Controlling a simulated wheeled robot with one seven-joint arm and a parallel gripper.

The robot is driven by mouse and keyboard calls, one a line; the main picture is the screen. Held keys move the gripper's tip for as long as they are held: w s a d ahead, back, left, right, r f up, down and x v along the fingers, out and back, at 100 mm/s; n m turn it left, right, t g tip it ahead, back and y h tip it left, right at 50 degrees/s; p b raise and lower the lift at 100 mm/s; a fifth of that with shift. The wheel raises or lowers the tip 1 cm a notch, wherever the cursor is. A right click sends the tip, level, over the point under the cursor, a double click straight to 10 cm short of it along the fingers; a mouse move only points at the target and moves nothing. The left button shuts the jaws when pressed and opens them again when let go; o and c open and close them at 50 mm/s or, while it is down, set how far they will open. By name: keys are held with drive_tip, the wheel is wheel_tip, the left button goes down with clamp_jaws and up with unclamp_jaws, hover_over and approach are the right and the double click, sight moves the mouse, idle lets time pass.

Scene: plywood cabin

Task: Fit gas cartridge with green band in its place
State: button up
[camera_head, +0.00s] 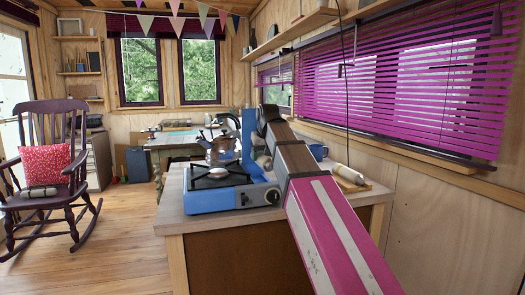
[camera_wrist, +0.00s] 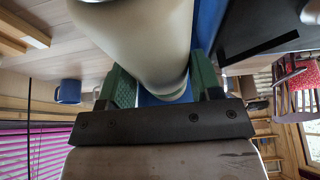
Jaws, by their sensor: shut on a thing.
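My gripper (camera_wrist: 163,82) is shut on a cream gas cartridge (camera_wrist: 140,40), its green finger pads on either side of it. A green band (camera_wrist: 172,94) shows near the end of the cartridge closest to the wrist. In the head view a small part of the pale cartridge (camera_head: 262,161) shows beside my dark wrist, which hides most of it and the fingers. The blue camping stove (camera_head: 228,196) stands on the counter, left of my gripper, with a burner grate on top and a knob in front. I cannot tell whether the cartridge touches the stove; its cartridge place is hidden.
A kettle (camera_head: 219,145) stands behind the stove. A blue mug (camera_head: 318,151) and a pale cylinder (camera_head: 348,174) on a board are at the right of the counter (camera_head: 190,215). The wall and magenta blinds (camera_head: 400,85) bound the right side. Floor at left is clear before the rocking chair (camera_head: 52,160).

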drive_tip(key=shift+f, duration=3.25)
drive_tip(key=shift+f, duration=0.95)
idle(0.5)
drive_tip(key=o, duration=0.8)
drive_tip(key=shift+c, duration=0.2)
drive_tip(key=o, duration=0.7)
drive_tip(key=shift+c, duration=0.2)
